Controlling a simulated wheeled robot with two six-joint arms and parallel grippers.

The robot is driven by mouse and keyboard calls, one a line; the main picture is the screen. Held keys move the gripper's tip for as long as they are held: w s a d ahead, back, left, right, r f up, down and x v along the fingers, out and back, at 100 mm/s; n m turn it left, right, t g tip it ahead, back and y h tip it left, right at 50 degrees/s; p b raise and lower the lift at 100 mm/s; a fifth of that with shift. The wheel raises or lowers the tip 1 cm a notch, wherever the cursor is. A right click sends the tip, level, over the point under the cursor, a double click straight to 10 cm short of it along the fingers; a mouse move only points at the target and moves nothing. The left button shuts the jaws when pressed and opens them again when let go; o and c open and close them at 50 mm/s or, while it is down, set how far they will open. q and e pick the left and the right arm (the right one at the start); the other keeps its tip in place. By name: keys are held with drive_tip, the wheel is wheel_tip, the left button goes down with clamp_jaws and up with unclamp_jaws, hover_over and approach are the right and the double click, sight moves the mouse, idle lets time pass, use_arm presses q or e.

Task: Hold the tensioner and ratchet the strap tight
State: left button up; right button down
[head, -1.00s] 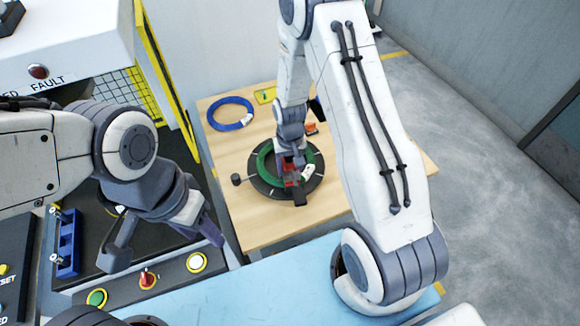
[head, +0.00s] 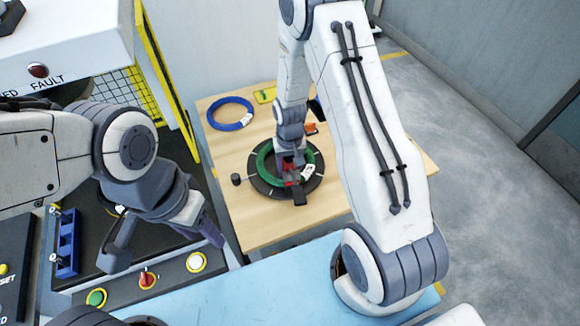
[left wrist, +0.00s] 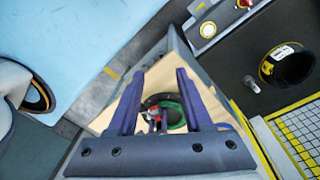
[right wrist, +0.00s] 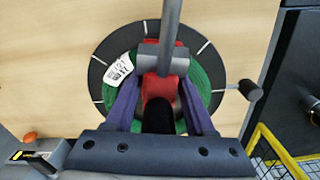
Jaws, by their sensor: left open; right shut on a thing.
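The red tensioner (right wrist: 160,86) sits over the green coil (right wrist: 205,75) on a dark round turntable (right wrist: 104,50). A grey bar (right wrist: 172,25) runs from it toward the top of the right wrist view. My right gripper (right wrist: 160,92) is shut on the tensioner, its fingers on both sides of the red body. In the head view, the right gripper (head: 291,168) covers part of the coil. The strap cannot be made out clearly. My left gripper (head: 212,233) is open and empty, left of the table and apart from the coil; its two fingers stand apart in the left wrist view (left wrist: 158,78).
A dark knob (head: 236,179) stands beside the turntable. A machine with a yellow frame (head: 165,80) and a button panel (head: 172,272) are at left.

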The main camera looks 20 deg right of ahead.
use_arm(q)
drive_tip(key=shift+f, duration=0.1)
drive_tip(key=c, duration=0.4)
drive_tip(key=shift+w+d, duration=0.2)
drive_tip(key=shift+d, duration=0.05)
clamp_jaws()
drive_tip(key=m+t, duration=0.1)
drive_tip(key=m, duration=0.3)
hover_over(300, 196)
wheel_tip(300, 196, down, 8)
drive_tip(key=shift+h, duration=0.4)
drive_tip(key=shift+s+a+f, duration=0.1)
drive_tip(key=shift+f, duration=1.85)
drive_tip(key=shift+s+a+f, duration=0.1)
drive_tip(key=shift+f, duration=1.85)
